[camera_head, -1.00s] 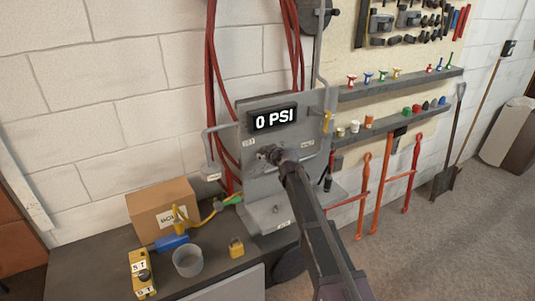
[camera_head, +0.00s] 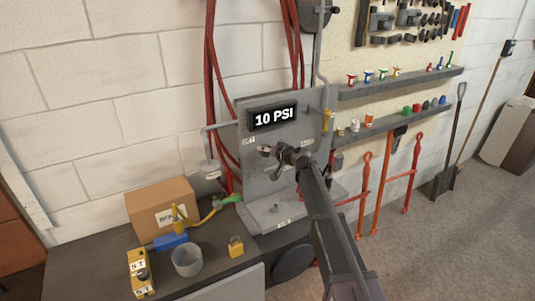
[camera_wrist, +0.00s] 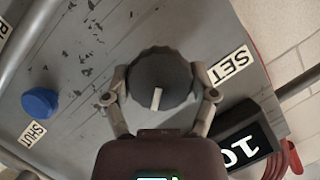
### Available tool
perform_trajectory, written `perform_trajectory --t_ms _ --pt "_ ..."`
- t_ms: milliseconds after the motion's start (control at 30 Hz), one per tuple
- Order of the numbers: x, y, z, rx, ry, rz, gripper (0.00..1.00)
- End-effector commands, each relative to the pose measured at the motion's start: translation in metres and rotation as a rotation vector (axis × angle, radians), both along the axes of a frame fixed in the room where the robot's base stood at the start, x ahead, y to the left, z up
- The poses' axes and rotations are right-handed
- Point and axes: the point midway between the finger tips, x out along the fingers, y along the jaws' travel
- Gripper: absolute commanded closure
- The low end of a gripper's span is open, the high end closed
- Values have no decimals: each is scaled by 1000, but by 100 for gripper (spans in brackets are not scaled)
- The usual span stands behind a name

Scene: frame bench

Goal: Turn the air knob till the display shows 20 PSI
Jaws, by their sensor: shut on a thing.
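The air knob (camera_wrist: 160,80) is a dark round knob with a ribbed rim and a pale pointer line, beside a SET label (camera_wrist: 229,65) in the wrist view. My gripper (camera_wrist: 160,97) is shut around it, one finger on each side. In the head view my gripper (camera_head: 275,153) is at the grey panel (camera_head: 290,183) and mostly hides the knob. The display (camera_head: 273,117) above reads 10 PSI. Part of the display (camera_wrist: 243,148) also shows in the wrist view, tilted and cut off.
A blue knob (camera_wrist: 40,102) sits by a SHUT label (camera_wrist: 32,134) on the same panel. A yellow handle (camera_head: 327,121) is at the panel's right side. A cardboard box (camera_head: 162,208), grey cup (camera_head: 187,260) and yellow padlock (camera_head: 236,246) stand on the bench to the left.

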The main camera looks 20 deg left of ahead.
Motion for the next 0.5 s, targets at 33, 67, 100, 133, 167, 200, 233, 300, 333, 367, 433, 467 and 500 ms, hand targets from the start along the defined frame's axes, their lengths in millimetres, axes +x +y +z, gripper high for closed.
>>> perform_trajectory --t_ms 33,67,100,133,167,200,233,300,333,367,433,467,500 --pt "0 1 -2 20 24 1 73" --pt "0 1 -2 30 36 2 73" --pt "0 1 -1 43 51 3 73" --pt "0 1 -1 53 63 3 73" --pt "0 1 -1 59 72 3 73" --pt "0 1 -1 68 82 3 73" --pt "0 2 -1 74 89 4 73" --pt "0 2 0 85 103 3 73" --pt "0 2 0 89 107 3 73" --pt "0 2 0 92 110 3 73" --pt "0 2 0 95 114 3 73" --pt "0 2 0 96 115 3 73" --pt "0 2 0 97 116 3 73"
